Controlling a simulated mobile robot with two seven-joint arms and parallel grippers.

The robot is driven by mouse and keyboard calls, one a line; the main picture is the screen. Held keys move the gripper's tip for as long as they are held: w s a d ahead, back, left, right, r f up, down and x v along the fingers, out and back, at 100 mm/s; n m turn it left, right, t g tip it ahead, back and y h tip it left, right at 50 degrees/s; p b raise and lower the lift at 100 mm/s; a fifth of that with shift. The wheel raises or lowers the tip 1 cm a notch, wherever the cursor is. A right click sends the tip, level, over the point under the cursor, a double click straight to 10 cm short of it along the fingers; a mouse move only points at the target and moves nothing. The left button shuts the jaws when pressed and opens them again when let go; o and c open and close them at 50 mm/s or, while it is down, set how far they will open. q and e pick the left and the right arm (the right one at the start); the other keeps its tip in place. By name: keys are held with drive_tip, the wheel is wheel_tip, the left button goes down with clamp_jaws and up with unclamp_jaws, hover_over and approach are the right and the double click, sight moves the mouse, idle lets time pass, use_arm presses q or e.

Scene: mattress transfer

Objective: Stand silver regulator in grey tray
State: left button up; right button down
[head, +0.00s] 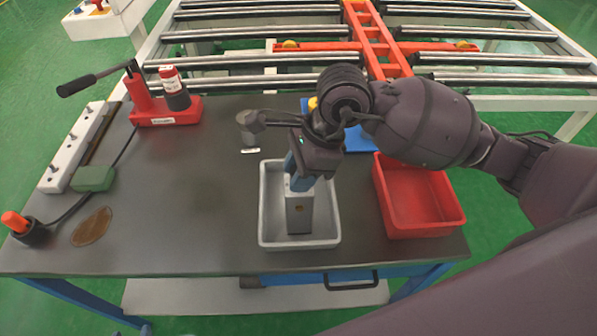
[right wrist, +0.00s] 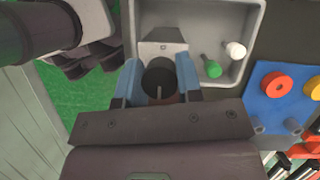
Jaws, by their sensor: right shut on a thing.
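The silver regulator (head: 299,212) is upright inside the grey tray (head: 268,240). My right gripper (head: 300,172) is above the tray, shut on the regulator's upper part with its blue fingers. In the right wrist view, the fingers (right wrist: 160,85) are on both sides of the regulator's dark round part, and its silver block (right wrist: 163,45) shows beyond. The regulator's lower end is at or close to the tray floor; I cannot tell whether it touches. The grey tray's rim also shows in the right wrist view (right wrist: 261,25). My left gripper is not in view in the head view.
A green piece (right wrist: 211,68) and a white-topped piece (right wrist: 235,50) are in the tray. A red bin (head: 425,205) stands to the right. A grey cylinder (head: 246,125) stands behind the tray. A red pump (head: 165,110) stands back left. The table's middle left is clear.

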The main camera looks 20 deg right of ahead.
drive_tip(key=shift+f, duration=0.25)
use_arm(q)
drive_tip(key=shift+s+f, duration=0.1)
use_arm(e)
drive_tip(key=shift+f, duration=0.1)
drive_tip(key=c, duration=0.8)
unclamp_jaws()
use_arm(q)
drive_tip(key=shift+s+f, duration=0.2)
use_arm(e)
drive_tip(key=shift+f, duration=0.1)
